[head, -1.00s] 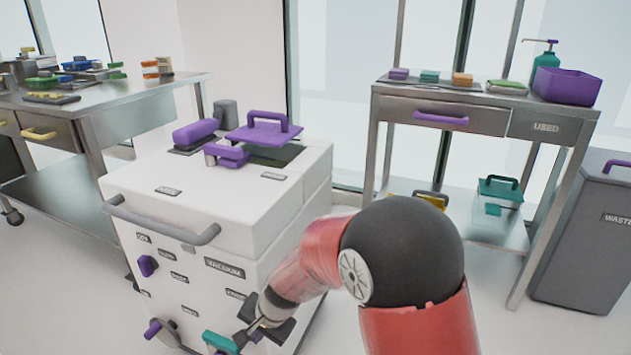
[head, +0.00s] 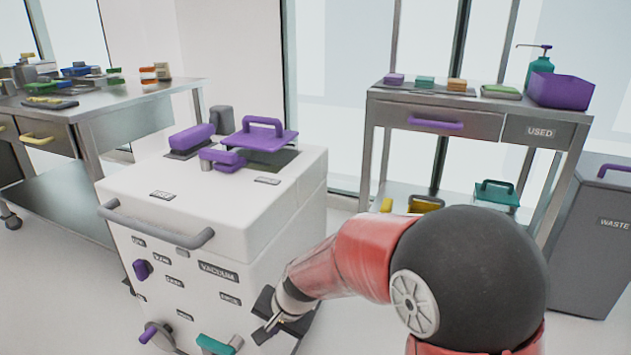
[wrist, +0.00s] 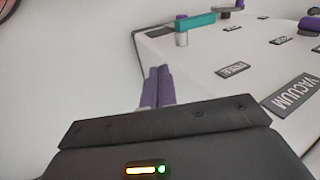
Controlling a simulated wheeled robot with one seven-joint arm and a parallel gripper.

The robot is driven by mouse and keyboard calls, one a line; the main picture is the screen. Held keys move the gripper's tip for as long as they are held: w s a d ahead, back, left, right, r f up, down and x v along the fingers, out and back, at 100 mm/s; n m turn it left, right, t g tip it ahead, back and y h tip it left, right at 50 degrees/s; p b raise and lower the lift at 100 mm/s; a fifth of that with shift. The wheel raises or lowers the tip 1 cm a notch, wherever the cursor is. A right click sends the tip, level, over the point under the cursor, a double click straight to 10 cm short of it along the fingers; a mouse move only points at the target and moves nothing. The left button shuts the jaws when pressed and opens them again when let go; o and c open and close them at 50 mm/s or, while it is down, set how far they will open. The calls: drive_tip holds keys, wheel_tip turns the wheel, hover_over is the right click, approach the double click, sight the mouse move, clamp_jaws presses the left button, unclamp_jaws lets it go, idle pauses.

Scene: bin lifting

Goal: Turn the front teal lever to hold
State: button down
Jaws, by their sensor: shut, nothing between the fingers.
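The teal lever (head: 214,345) is low on the front of the white machine, cut by the bottom edge of the head view. It shows as a teal bar with a silver round part at one end, and it also appears at the top of the wrist view (wrist: 196,21). My gripper (head: 272,324) is to the right of the lever in the head view, apart from it. Its two purple fingers (wrist: 160,86) are together with nothing between them. A label plate (wrist: 232,70) lies near the lever in the wrist view; its text is too blurred to read surely.
The white machine (head: 150,225) carries a grey front handle (head: 155,228), a purple knob (head: 142,269) and a purple lever (head: 149,333) left of the teal one. A VACUUM label (head: 217,272) sits above.

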drive_tip(key=s+d+r+n+t+h, duration=0.1)
drive_tip(key=s+d+r, duration=0.2)
drive_tip(key=d+r, duration=0.35)
drive_tip(key=s+d+r+n+t, duration=0.1)
drive_tip(key=s+d+r, duration=0.35)
drive_tip(key=d, duration=0.25)
drive_tip(key=s+d+r+n+t+h, duration=0.1)
drive_tip(key=s+d+r+h, duration=0.2)
drive_tip(key=s+d, duration=0.7)
drive_tip(key=shift+s+d+r+n, duration=0.3)
drive_tip(key=shift+d+r, duration=0.25)
drive_tip(key=shift+r, duration=0.4)
